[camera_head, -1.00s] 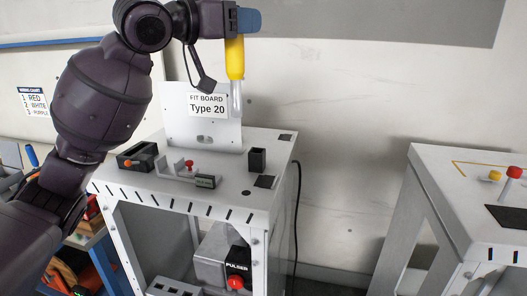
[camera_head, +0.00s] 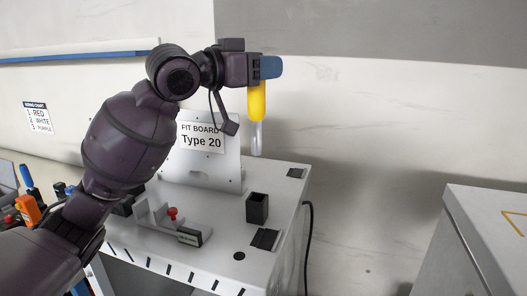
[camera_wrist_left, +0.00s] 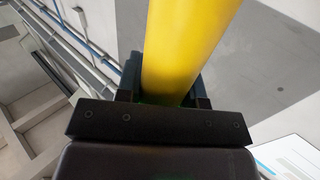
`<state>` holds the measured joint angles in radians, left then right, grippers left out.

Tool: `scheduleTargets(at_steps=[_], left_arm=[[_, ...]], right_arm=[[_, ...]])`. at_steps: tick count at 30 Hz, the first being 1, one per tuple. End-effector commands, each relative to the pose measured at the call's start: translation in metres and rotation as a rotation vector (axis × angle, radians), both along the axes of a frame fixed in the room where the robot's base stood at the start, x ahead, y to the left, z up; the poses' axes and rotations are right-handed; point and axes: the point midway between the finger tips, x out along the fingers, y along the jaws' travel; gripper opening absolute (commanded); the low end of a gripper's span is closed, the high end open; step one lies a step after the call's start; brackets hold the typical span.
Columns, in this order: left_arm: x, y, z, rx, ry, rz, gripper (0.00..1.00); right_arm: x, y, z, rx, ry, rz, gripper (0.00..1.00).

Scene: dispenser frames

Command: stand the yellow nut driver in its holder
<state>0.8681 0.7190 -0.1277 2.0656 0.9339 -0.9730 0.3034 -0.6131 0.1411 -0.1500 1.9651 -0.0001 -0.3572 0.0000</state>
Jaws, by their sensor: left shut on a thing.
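The yellow nut driver (camera_head: 257,103) hangs upright from my left gripper (camera_head: 268,68), its clear-grey shaft pointing down. My left gripper is shut on the top of its yellow handle. In the left wrist view the yellow handle (camera_wrist_left: 190,45) fills the space between the dark jaws (camera_wrist_left: 160,95). A small black square open-topped box (camera_head: 257,208), which looks like the holder, stands on the white bench top. In the head view the shaft tip shows above this box, apart from it. My right gripper is not in view.
The Type 20 fit board (camera_head: 205,160) stands at the back of the white bench (camera_head: 215,245). A fixture with a red knob (camera_head: 172,213) sits left of the box. A black flat pad (camera_head: 265,239) lies in front. Another white bench (camera_head: 470,225) is at the right.

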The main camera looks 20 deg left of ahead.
Motion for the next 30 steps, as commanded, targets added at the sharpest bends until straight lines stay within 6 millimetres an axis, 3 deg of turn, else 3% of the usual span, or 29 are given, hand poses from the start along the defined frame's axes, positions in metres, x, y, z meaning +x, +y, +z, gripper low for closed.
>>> scheduleTargets(at_steps=[13, 23, 30], left_arm=[[0.000, 0.000, -0.095, -0.003, 0.004, 0.000, 0.00], [0.000, 0.000, -0.122, -0.002, -0.001, 0.000, 0.00], [0.000, 0.000, -0.151, -0.002, 0.002, 0.000, 0.00]], right_arm=[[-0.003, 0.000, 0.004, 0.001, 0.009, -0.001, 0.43], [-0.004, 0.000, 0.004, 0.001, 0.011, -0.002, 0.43], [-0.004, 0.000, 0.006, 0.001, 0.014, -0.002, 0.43]])
